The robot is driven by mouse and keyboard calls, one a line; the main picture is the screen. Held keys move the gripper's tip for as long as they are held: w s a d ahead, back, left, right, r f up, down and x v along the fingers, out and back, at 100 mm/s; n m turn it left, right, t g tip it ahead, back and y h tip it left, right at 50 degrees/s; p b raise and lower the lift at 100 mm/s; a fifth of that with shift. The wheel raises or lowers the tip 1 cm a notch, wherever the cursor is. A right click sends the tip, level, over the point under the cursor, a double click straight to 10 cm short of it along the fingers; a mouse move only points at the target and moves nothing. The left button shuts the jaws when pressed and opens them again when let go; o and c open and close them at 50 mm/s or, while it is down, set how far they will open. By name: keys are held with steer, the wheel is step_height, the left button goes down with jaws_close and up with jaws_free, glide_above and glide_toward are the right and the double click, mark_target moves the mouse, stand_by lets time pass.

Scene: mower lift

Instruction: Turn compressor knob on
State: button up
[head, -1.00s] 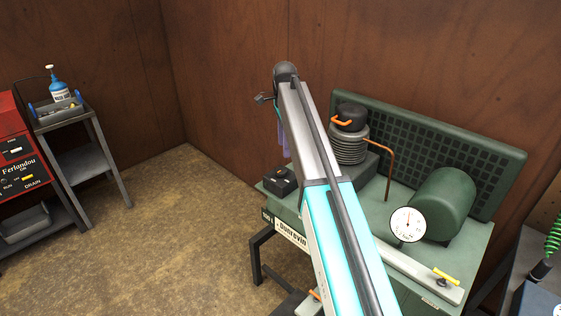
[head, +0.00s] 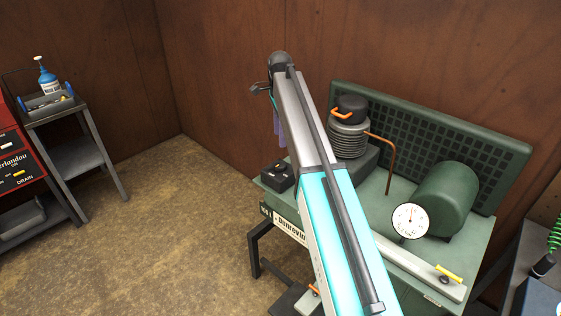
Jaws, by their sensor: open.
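The green compressor (head: 478,222) stands at the right against the wooden wall. A small black box (head: 277,176) sits on its left front corner, with a small pale mark on top. I cannot tell whether this is the knob or how it is set. A yellow-handled valve (head: 447,274) is at the compressor's front right. My gripper (head: 256,89) shows small and dark beyond the end of my arm, in the air up and left of the black box, apart from it. It is open, and I see nothing in it. My arm hides part of the compressor's front.
A round white gauge (head: 410,220), a green tank (head: 446,198) and a finned pump head (head: 349,140) with an orange part are on the compressor. A grey cart (head: 78,160) with a blue bottle (head: 47,78) stands left, beside a red machine (head: 14,165). The floor between is clear.

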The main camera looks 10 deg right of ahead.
mark_target(280, 164)
steer(key=shift+f+p, duration=1.55)
steer(key=shift+f, duration=4.85)
steer(key=c, duration=1)
